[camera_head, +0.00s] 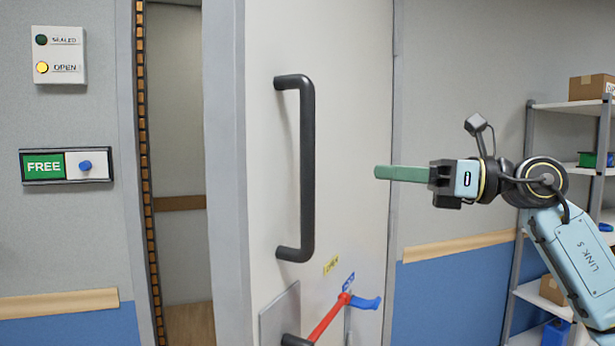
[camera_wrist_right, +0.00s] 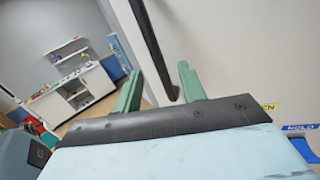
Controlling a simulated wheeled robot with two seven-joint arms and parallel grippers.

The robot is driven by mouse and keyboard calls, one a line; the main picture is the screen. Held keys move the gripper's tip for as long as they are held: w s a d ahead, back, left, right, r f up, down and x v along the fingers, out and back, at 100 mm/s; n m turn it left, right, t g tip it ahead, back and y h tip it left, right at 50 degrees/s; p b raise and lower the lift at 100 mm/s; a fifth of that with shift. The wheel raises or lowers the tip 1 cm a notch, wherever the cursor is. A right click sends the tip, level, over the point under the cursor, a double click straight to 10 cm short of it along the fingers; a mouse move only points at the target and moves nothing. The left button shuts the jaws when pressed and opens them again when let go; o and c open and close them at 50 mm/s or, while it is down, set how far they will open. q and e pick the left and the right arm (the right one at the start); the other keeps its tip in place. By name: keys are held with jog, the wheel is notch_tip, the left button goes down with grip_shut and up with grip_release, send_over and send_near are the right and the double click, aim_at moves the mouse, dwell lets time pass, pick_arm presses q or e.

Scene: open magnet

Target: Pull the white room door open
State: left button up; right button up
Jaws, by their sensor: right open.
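The white door (camera_head: 345,120) stands ajar, with a gap between its left edge and the frame. Its black vertical bar handle (camera_head: 307,165) is in the middle of the head view. My right gripper (camera_head: 378,173) is right of the handle, apart from it in the head view, with green fingers pointing left. In the right wrist view the right gripper (camera_wrist_right: 158,75) is open and empty. The handle (camera_wrist_right: 152,45) shows there between the fingers' lines, beyond the tips. A red lever (camera_head: 328,317) with a blue end sits low on the door. My left gripper is not in view.
A panel (camera_head: 60,54) on the left wall has its OPEN lamp lit yellow. Below it a plate (camera_head: 66,166) reads FREE. Grey shelves (camera_head: 527,180) with boxes stand at the right. Through the gap a wall and wooden floor (camera_head: 190,324) show.

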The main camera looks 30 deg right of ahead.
jog(key=w+a+n+p, duration=0.1)
jog(key=w+a+p, duration=0.6)
jog(key=w+a, duration=0.2)
jog(key=shift+a+r+h, duration=0.3)
jog(key=shift+a+r, duration=0.05)
jog(key=shift+r, duration=0.05)
grip_shut()
dwell(0.4)
